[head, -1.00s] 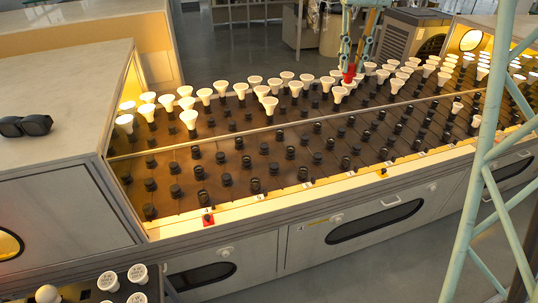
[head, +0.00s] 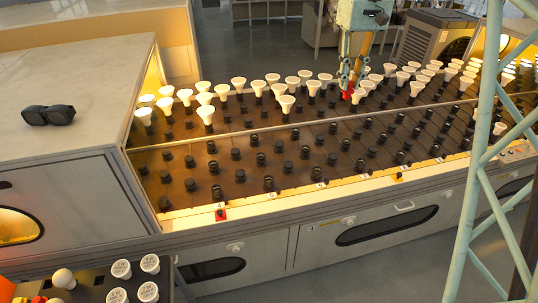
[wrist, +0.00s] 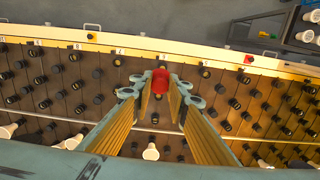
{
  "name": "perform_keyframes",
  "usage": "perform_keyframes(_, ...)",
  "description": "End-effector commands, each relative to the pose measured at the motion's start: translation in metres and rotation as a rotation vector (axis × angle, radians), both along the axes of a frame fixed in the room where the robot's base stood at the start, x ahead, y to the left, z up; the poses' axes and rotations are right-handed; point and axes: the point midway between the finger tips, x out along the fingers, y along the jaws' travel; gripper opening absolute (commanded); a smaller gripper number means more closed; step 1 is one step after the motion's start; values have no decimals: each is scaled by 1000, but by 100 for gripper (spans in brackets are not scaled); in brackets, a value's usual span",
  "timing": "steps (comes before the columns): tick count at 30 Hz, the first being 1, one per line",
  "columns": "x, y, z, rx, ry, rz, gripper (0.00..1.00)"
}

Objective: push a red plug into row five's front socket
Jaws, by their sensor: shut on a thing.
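A red plug (head: 347,94) is held between the fingertips of my gripper (head: 349,84), above the back half of the dark socket board (head: 150,196) in the head view. In the wrist view the red plug (wrist: 160,80) sits between the two fingers of my gripper (wrist: 160,92), with the front ledge beyond it. The board has rows of black sockets, the front ones (head: 269,184) beside the ledge. Small number labels (head: 320,184) mark the rows, but I cannot read them surely. The plug looks above the board, apart from the front sockets.
White bulbs (head: 207,113) stand along the back of the board, some close to my gripper. A red-based switch (head: 220,214) and a yellow-based one (head: 400,176) sit on the front ledge (head: 290,199). A bulb tray (head: 95,292) is at lower left. Dark goggles (head: 48,115) lie on the left cabinet.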

Motion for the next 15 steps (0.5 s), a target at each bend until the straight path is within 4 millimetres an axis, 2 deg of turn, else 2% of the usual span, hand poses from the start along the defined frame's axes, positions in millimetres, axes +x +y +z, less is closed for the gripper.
perform_keyframes(1,4,12,-14,0,5,51,7)
perform_keyframes(6,18,49,-62,1,4,236,7)
perform_keyframes(15,28,116,-146,1,5,564,7)
